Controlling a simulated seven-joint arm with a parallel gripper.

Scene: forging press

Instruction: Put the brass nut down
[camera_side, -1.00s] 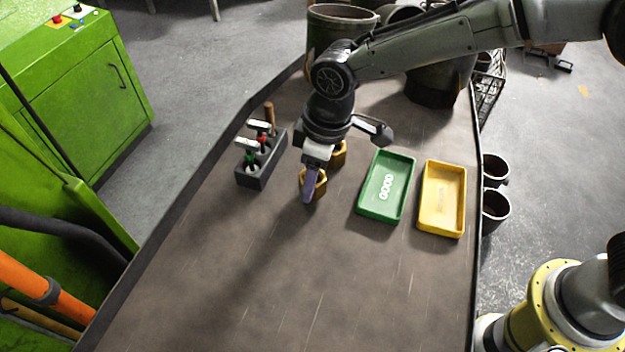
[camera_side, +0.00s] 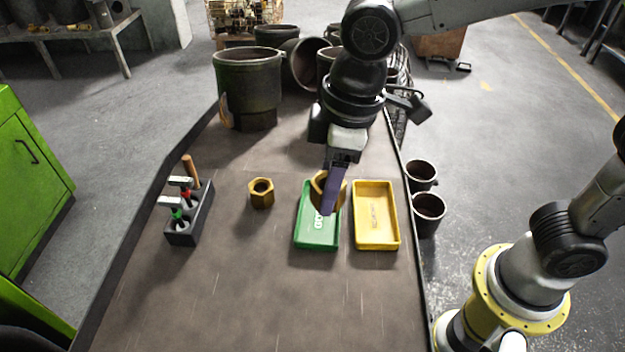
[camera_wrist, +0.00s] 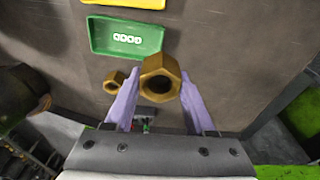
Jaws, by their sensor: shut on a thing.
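My gripper (camera_side: 328,203) is shut on a brass nut (camera_side: 319,186), a hexagonal ring, in the side view. There the nut overlaps the far part of the green tray (camera_side: 317,244) and appears raised above the table. In the wrist view the held nut (camera_wrist: 160,88) sits between the two purple fingers of my gripper (camera_wrist: 160,100), its hole facing the camera. A second brass nut (camera_side: 262,200) rests on the table left of the green tray. It also shows in the wrist view (camera_wrist: 112,85). Fingers hide part of the held nut in the side view.
A yellow tray (camera_side: 376,244) lies right of the green tray, which is marked GOOD. A dark rack (camera_side: 185,237) with hammer-like tools stands at the left. Large dark pots (camera_side: 247,85) stand at the back. The table (camera_side: 270,300) is clear in front.

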